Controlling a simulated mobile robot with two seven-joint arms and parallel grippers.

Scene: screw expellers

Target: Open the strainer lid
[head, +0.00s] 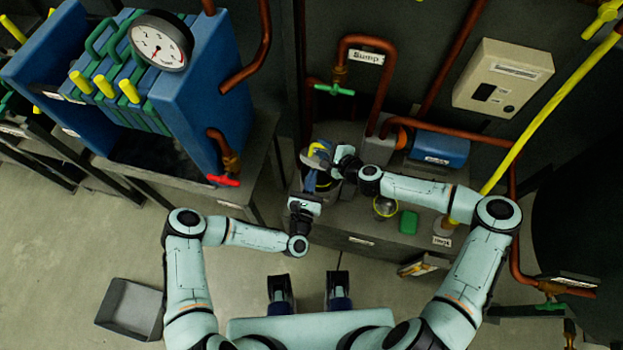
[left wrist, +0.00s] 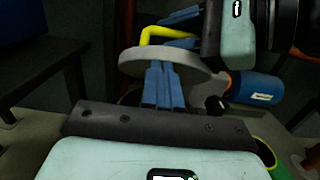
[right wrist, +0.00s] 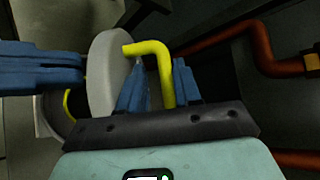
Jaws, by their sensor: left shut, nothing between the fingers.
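The strainer lid is a grey round disc (left wrist: 170,62) with a bent yellow handle (right wrist: 152,50). In the head view the lid (head: 318,153) sits above the dark strainer body (head: 320,182), partly hidden by my right gripper. My right gripper (right wrist: 160,85) has its fingers on either side of the yellow handle; I cannot tell whether they grip it. My left gripper (left wrist: 163,85) is shut and empty, its fingertips at the lid's rim in the left wrist view. In the right wrist view its blue fingers (right wrist: 40,68) point at the disc from the left.
A blue motor-like unit (head: 438,148) and copper pipes (head: 372,80) stand behind the lid. A blue filter press (head: 215,95) stands left. A grey tray (head: 131,310) lies on the floor.

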